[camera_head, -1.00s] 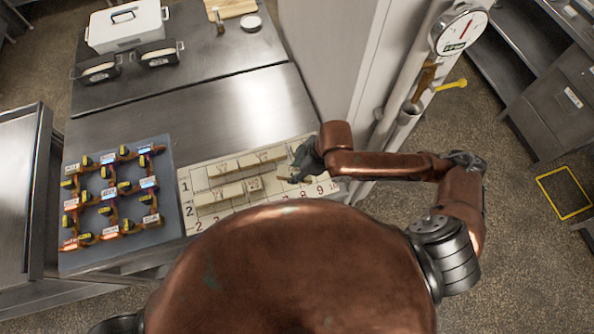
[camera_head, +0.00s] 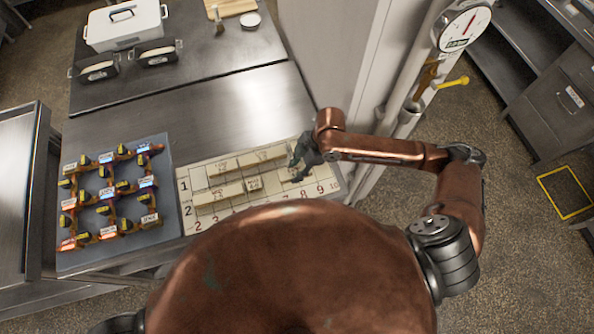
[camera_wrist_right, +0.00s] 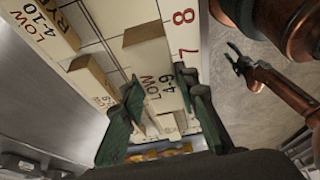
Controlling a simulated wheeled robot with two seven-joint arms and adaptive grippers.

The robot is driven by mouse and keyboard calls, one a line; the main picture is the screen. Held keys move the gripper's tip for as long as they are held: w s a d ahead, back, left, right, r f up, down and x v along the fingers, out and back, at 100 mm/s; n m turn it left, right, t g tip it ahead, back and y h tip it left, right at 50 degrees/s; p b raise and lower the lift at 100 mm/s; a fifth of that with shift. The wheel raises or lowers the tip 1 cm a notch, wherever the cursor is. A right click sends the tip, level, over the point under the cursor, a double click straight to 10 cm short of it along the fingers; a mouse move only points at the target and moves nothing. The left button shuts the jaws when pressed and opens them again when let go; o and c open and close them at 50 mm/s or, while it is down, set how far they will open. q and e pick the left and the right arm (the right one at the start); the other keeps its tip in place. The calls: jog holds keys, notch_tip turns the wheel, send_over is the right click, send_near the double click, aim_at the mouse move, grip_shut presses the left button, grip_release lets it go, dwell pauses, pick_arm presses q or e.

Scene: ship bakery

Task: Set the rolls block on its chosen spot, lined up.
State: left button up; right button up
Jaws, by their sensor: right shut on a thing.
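My right gripper (camera_head: 300,168) is over the right part of the pale numbered board (camera_head: 326,187). In the right wrist view its green fingers (camera_wrist_right: 158,98) are on either side of a pale wooden block marked LOW 4-9 (camera_wrist_right: 150,62), which I take as the rolls block; its name is hidden. The gripper is shut on it, near the printed 7 and 8. I cannot tell if the block touches the board. My left gripper (camera_wrist_right: 238,58) shows only in the right wrist view, apart from the board, its fingers spread.
Several labelled blocks, such as the back one (camera_head: 222,168) and front one (camera_head: 208,196), stand left of the right gripper. A dark tray (camera_head: 80,255) with an orange lattice and yellow-and-black pieces lies left. Bare steel (camera_head: 220,110) lies behind the board.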

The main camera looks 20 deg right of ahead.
aim_at(297, 168)
jog(key=w+f, duration=0.1)
jog(key=f, duration=0.1)
jog(key=w+d+f, duration=0.1)
jog(key=w, duration=0.1)
jog(key=shift+d+f, duration=0.2)
jog(key=shift+f, duration=0.2)
jog(key=shift+f+p, duration=0.3)
jog(key=shift+f, duration=1.3)
jog(key=o, duration=1.2)
jog(key=v, duration=1.2)
jog(key=shift+r, duration=0.1)
